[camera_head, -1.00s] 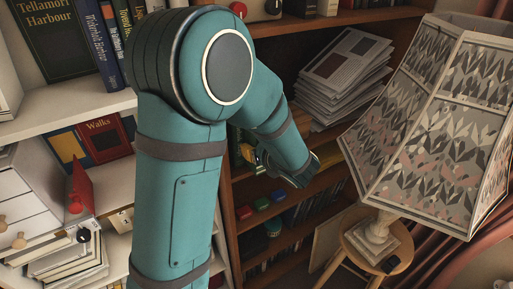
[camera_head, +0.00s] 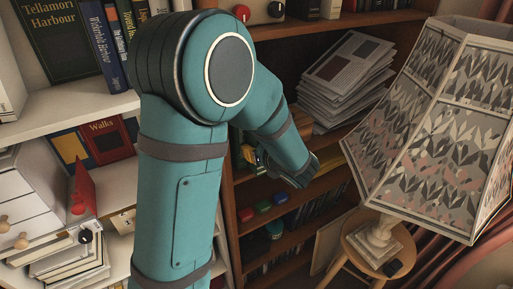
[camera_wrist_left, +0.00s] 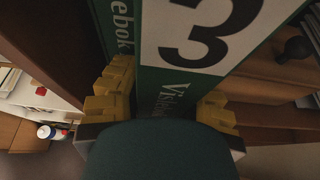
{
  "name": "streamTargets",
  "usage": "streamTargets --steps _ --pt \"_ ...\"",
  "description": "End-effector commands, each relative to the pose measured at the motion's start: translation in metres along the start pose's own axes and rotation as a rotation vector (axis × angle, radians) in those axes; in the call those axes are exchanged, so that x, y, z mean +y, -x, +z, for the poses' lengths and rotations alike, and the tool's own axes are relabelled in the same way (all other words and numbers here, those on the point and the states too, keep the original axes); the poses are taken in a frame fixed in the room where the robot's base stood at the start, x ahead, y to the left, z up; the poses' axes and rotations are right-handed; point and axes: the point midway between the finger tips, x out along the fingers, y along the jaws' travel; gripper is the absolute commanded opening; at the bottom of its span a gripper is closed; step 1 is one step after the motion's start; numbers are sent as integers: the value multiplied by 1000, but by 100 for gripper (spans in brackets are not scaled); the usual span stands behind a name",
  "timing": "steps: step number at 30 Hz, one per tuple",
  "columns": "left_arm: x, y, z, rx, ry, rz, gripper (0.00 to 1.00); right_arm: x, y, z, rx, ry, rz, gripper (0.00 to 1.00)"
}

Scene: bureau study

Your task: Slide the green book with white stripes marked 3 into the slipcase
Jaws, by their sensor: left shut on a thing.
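In the left wrist view, the green book (camera_wrist_left: 160,85) with a white band and a large black 3 stands between the yellow fingers of my left gripper (camera_wrist_left: 160,106). The gripper is shut on it. A second green spine (camera_wrist_left: 115,38) with white lettering is close beside it on the left. In the head view, my left gripper (camera_head: 253,157) shows only as a small yellow patch at the brown bookcase, mostly hidden behind my teal arm. I cannot make out the slipcase clearly in either view. My right gripper is not in view.
The brown bookcase (camera_head: 229,212) holds a paper stack (camera_head: 345,75) and small red, green and blue boxes (camera_head: 262,205). A large patterned lampshade (camera_head: 435,130) stands close on the right, above a stool (camera_head: 375,262). White shelves with books (camera_head: 70,112) are on the left.

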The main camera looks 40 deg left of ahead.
Motion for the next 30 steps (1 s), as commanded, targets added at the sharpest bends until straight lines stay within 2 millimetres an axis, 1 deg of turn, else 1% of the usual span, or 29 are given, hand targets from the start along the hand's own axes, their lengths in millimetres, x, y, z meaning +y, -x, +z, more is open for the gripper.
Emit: streamTargets --steps 6,7,8,9,15,17,18,26,30 --pt "0 0 1 -2 1 -1 0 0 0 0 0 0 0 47" --pt "0 0 1 -2 1 -1 40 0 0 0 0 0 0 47" --pt "0 0 1 -2 1 -1 51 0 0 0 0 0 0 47" --pt "0 0 1 -2 1 -1 59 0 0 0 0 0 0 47" --pt "0 0 0 -1 0 -1 59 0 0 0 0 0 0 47" --pt "0 0 -1 1 -1 0 79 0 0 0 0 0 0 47" --pt "0 0 -1 1 -1 0 92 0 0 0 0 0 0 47" --pt "0 0 0 0 -1 0 92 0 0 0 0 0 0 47" --pt "0 4 -2 1 -2 -1 92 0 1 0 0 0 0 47"
